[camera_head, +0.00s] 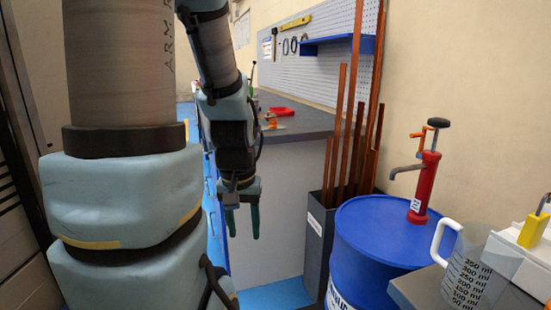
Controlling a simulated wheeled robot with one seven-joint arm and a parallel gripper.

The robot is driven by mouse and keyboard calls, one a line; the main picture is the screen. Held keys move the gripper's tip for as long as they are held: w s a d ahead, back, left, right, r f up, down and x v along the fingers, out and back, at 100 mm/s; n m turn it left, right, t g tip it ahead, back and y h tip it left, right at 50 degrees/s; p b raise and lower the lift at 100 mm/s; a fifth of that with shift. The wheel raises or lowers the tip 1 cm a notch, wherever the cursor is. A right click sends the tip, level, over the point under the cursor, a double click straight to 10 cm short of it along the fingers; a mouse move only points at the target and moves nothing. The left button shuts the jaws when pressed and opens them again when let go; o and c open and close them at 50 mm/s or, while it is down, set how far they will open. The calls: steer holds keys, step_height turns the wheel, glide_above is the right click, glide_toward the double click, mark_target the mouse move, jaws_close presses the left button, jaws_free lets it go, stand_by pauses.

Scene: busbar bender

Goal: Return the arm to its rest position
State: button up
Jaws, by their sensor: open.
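My gripper (242,222) hangs at the end of my arm in the middle of the head view. Its two green fingers point down and stand apart, with nothing visible between them. It is in front of the pale side panel of the workbench (300,130), below the level of the bench top. My arm's large near links fill the left of the view, and the thinner forearm comes down from the top.
A blue drum (375,238) with a red hand pump (424,185) stands at right. Copper bars (335,140) rise from a dark bin (316,245) beside it. A measuring jug (470,275) sits on a grey surface at lower right.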

step_height(320, 180, up, 13)
steer(key=p, duration=1.3)
steer(key=shift+c, duration=0.2)
